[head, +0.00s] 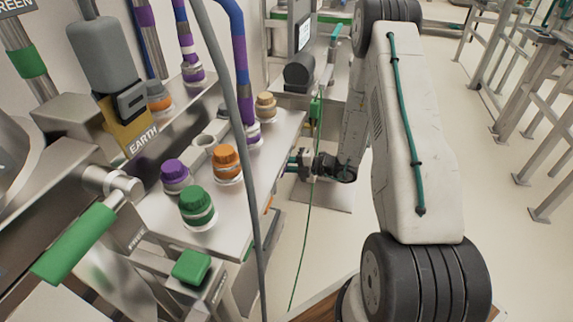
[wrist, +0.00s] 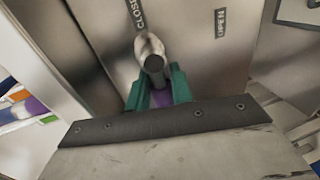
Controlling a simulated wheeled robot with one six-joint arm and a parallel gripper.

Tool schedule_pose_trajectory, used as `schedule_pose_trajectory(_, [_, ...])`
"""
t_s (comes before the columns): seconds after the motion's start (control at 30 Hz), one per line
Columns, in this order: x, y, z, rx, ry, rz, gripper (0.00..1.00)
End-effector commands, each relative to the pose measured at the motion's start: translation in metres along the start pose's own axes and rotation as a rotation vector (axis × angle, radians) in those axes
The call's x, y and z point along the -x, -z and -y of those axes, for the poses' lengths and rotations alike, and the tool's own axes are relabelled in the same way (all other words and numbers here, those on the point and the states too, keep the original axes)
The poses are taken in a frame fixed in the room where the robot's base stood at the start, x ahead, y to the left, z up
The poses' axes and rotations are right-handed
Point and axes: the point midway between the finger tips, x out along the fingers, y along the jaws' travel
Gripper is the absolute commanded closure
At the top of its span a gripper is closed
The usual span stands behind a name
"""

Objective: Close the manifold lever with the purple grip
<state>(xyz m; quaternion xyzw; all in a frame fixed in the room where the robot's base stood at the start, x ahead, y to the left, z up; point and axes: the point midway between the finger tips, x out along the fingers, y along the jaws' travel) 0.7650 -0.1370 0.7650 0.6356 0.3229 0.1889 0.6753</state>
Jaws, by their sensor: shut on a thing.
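The lever (wrist: 151,58) shows in the wrist view as a rounded metal end in front of a metal panel. Its purple grip (wrist: 161,99) sits between the green fingers of my gripper (wrist: 158,88), which is shut on it. Most of the grip is hidden by the fingers and the dark edge of my gripper. The lever's metal end lies just under the CLOSED label (wrist: 139,15). The OPEN label (wrist: 220,23) is to the right, apart from it. In the head view my gripper (head: 299,164) is small, beside the bench's far right side; the lever cannot be made out there.
Purple (head: 175,172), green (head: 197,206) and orange (head: 226,160) caps stand on the metal bench (head: 280,135). A green-handled lever (head: 75,243) is at left. A grey cable (head: 240,130) hangs in front. Metal frames (head: 540,100) stand at right, with open floor before them.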

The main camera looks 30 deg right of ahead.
Motion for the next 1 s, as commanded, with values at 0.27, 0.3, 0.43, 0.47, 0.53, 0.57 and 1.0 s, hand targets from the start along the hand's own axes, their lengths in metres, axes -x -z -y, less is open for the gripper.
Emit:
schedule_pose_trajectory(0.27, [0.000, -0.001, -0.001, 0.001, -0.001, 0.002, 0.58])
schedule_pose_trajectory(0.3, [0.000, -0.001, -0.001, 0.001, -0.001, 0.001, 0.58])
schedule_pose_trajectory(0.43, [0.000, 0.000, -0.001, 0.001, -0.001, 0.001, 0.58])
schedule_pose_trajectory(0.47, [0.001, -0.001, 0.000, 0.001, -0.001, 0.001, 0.58])
schedule_pose_trajectory(0.53, [0.006, -0.001, -0.001, 0.001, -0.001, 0.002, 0.58])
schedule_pose_trajectory(0.57, [0.009, -0.001, -0.001, 0.001, -0.001, 0.003, 0.58])
schedule_pose_trajectory(1.0, [0.074, -0.002, 0.000, 0.002, -0.001, 0.004, 0.58])
